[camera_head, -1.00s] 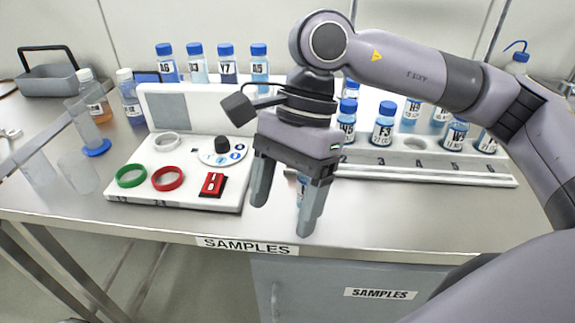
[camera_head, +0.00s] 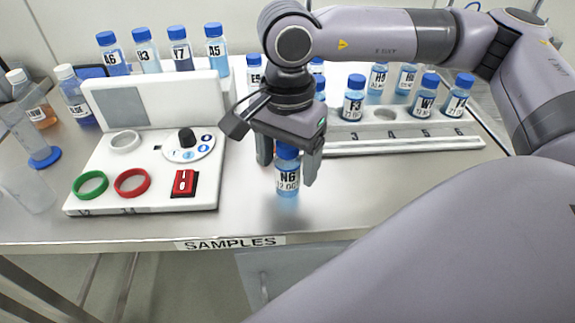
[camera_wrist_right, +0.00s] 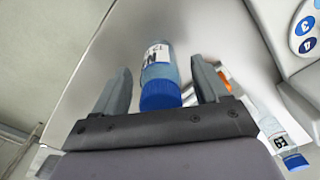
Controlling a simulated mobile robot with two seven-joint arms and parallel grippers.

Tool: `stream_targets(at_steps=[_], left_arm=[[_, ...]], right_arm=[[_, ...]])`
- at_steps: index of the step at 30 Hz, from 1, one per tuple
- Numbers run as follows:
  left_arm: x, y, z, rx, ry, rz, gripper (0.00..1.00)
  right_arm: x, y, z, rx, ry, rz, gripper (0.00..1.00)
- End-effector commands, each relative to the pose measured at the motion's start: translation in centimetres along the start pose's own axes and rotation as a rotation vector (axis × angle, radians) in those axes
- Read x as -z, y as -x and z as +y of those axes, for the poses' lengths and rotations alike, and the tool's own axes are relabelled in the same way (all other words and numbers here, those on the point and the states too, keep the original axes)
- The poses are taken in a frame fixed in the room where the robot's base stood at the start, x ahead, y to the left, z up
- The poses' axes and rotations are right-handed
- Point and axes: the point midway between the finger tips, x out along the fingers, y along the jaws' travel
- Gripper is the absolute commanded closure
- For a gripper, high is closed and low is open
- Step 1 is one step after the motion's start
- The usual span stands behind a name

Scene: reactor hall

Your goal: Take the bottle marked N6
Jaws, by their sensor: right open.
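The bottle marked N6 (camera_head: 287,178) stands upright on the steel bench near its front edge, with a blue cap and pale blue contents. My right gripper (camera_head: 285,172) is above and around its upper part, one finger on each side. In the right wrist view the bottle (camera_wrist_right: 160,75) lies between the two open fingers (camera_wrist_right: 165,88), with gaps visible on both sides of it. The right gripper is open. My left gripper is not in view.
A white device (camera_head: 150,185) with a green ring (camera_head: 90,185), a red ring (camera_head: 131,182) and a red switch (camera_head: 184,183) stands left of the bottle. A numbered rack (camera_head: 400,140) with several blue-capped bottles stands behind right. The bench front right is clear.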

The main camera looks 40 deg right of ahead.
Motion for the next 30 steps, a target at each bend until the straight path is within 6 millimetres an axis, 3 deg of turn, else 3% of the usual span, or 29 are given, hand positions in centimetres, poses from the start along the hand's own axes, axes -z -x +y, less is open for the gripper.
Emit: stream_targets(at_steps=[7,12,13,23,30], left_arm=[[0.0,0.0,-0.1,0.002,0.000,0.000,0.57],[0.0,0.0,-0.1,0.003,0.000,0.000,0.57],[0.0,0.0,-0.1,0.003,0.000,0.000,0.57],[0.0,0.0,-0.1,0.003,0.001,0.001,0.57],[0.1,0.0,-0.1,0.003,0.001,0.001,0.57]], right_arm=[[0.0,-0.2,0.0,0.001,0.000,-0.001,0.30],[0.0,-0.2,0.0,0.001,-0.001,-0.001,0.85],[0.0,-0.1,0.0,0.001,-0.001,-0.001,0.88],[0.0,0.1,-0.1,0.002,-0.001,-0.001,0.88],[0.0,2.6,-0.1,0.005,-0.002,-0.001,0.88]])
